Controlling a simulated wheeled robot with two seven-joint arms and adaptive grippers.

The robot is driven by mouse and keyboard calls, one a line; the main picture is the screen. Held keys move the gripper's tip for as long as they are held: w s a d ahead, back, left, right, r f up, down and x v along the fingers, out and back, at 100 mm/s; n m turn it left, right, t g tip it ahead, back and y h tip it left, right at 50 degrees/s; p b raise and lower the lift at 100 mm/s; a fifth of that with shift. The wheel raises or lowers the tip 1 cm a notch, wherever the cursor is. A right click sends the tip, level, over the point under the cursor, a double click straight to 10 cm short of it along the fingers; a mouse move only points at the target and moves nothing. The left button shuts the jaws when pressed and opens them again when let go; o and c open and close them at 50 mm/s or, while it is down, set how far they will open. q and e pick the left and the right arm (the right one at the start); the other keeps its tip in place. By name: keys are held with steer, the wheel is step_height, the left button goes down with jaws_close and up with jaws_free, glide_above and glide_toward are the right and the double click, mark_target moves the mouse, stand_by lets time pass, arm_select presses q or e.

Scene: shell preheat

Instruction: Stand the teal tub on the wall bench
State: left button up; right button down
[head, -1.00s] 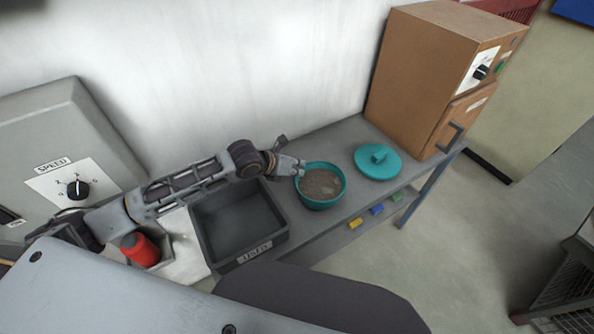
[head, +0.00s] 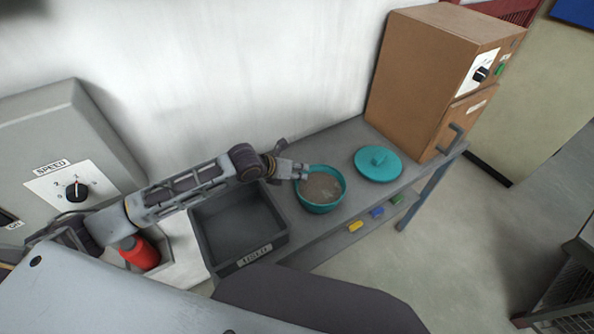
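The teal tub (head: 322,207) is round and open, filled with a grey-brown grainy material. In the head view it appears upright on the grey wall bench (head: 340,142), between the dark tray and the teal lid. My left gripper (head: 302,171) reaches in from the left, with its fingertips at the tub's left rim. The fingers overlap the rim, and I cannot tell whether they are closed on it. My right gripper is not in view.
The teal lid (head: 379,169) lies on the bench to the right, before a brown oven (head: 425,80). A dark tray marked USED (head: 278,241) stands left of the tub. A red bottle (head: 143,253) is farther left. Small coloured blocks (head: 377,211) lie on the lower shelf.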

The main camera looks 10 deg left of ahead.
arm_select(q)
steer(key=shift+r, duration=0.15)
steer(key=shift+s+a, duration=0.1)
steer(key=v, duration=1.1)
steer(key=shift+s+a+r, duration=0.15)
steer(key=shift+r, duration=0.2)
stand_by(0.6)
steer(key=shift+s, duration=0.1)
stand_by(0.9)
